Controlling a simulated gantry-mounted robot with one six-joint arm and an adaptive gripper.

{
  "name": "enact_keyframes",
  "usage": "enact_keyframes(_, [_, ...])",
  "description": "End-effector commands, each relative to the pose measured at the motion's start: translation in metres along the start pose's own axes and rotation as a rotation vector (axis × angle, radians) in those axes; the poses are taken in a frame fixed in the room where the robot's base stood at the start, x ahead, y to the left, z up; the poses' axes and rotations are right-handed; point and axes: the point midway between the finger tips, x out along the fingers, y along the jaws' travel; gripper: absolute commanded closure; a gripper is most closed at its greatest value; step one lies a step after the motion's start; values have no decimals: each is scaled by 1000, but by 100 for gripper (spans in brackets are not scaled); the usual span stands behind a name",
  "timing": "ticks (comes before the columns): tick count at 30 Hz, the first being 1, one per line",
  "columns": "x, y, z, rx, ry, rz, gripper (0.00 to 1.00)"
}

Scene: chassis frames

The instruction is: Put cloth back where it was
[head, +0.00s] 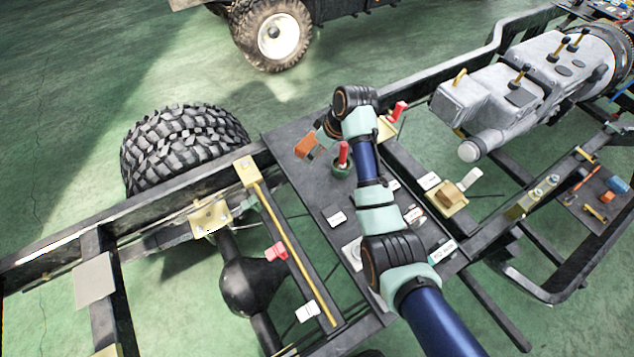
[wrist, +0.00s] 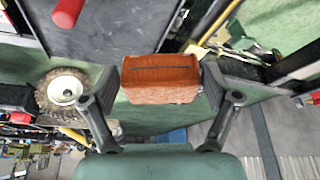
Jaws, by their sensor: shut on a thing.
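An orange-brown folded piece, which I take for the cloth (wrist: 160,82), is held between the two fingers of my gripper (wrist: 163,70) in the wrist view. It looks like a small block with a dark line across its face. In the head view the cloth (head: 308,147) shows at the far left end of my arm, over the far edge of the dark plate (head: 300,185). My gripper (head: 318,138) is partly hidden there by my wrist. I cannot tell whether the cloth touches the plate.
A red-handled tool in a green base (head: 342,160) stands close to my wrist. White labels (head: 335,217) lie on the plate. A tan block (head: 447,196) sits to the right on the frame. A knobbly tyre (head: 180,148) is at left, beyond the chassis rail (head: 150,197).

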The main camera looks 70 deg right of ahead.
Motion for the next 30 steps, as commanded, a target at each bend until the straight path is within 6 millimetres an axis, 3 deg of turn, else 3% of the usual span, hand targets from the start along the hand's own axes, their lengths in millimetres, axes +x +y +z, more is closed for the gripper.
enact_keyframes(1, [21, -1, 10, 1, -4, -3, 58])
enact_keyframes(3, [42, -1, 19, 1, -4, -3, 58])
enact_keyframes(10, [100, -1, 43, 0, -3, -2, 58])
enact_keyframes(19, [116, 0, 48, 0, -1, 0, 58])
enact_keyframes(26, [151, 0, 64, 0, -1, -1, 58])
enact_keyframes(30, [152, 0, 63, -1, 0, 1, 58])
